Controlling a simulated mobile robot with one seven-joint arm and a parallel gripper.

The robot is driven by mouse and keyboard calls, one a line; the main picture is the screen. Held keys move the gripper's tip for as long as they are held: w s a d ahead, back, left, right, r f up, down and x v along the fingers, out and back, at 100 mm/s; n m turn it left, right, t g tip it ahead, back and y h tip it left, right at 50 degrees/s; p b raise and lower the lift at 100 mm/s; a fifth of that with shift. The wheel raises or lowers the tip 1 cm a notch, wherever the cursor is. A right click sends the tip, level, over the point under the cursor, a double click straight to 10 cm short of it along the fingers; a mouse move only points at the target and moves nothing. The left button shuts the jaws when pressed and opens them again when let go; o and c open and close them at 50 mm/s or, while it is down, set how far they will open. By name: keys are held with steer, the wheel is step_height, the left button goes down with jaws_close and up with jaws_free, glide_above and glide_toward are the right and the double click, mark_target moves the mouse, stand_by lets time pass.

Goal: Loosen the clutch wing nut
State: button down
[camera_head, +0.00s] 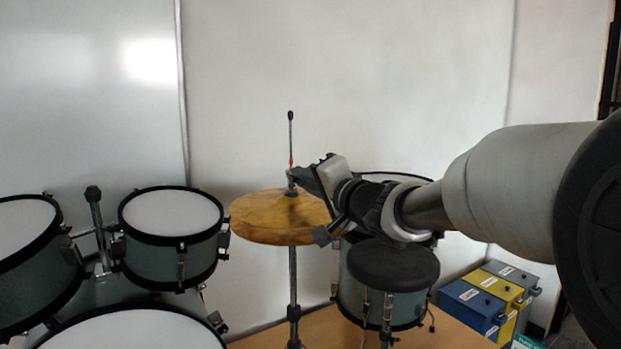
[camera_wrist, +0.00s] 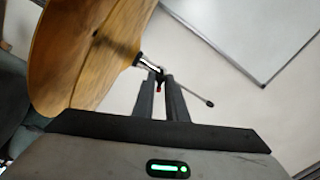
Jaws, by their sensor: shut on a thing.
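The hi-hat cymbals (camera_head: 275,225) are golden and sit on an upright stand; they also show at the left of the wrist view (camera_wrist: 85,50). A thin rod (camera_head: 290,135) with a dark tip rises above them. The clutch (camera_wrist: 148,62) is a shiny metal sleeve on the rod above the top cymbal, with a small red part (camera_head: 291,163) beside it. My gripper (camera_head: 297,178) reaches in from the right, just above the cymbal. Its two fingers (camera_wrist: 164,88) are shut on the clutch wing nut, which they mostly hide.
Several drums, including a small tom (camera_head: 172,235), stand at the left. Blue, yellow and grey boxes (camera_head: 470,306) stand at the right. A whiteboard (camera_wrist: 250,30) hangs on the wall.

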steer(key=n+b, duration=0.1)
steer(key=n, duration=0.1)
steer(key=shift+f+n, duration=0.1)
steer(key=shift+n, duration=1.2)
steer(key=shift+n+b, duration=0.75)
steer(key=shift+n, duration=0.45)
steer(key=shift+n+b, duration=0.3)
steer(key=shift+n, duration=0.8)
steer(key=c, duration=1.8)
jaws_free()
steer(key=shift+p+v, duration=0.9)
steer(key=shift+v, duration=2.1)
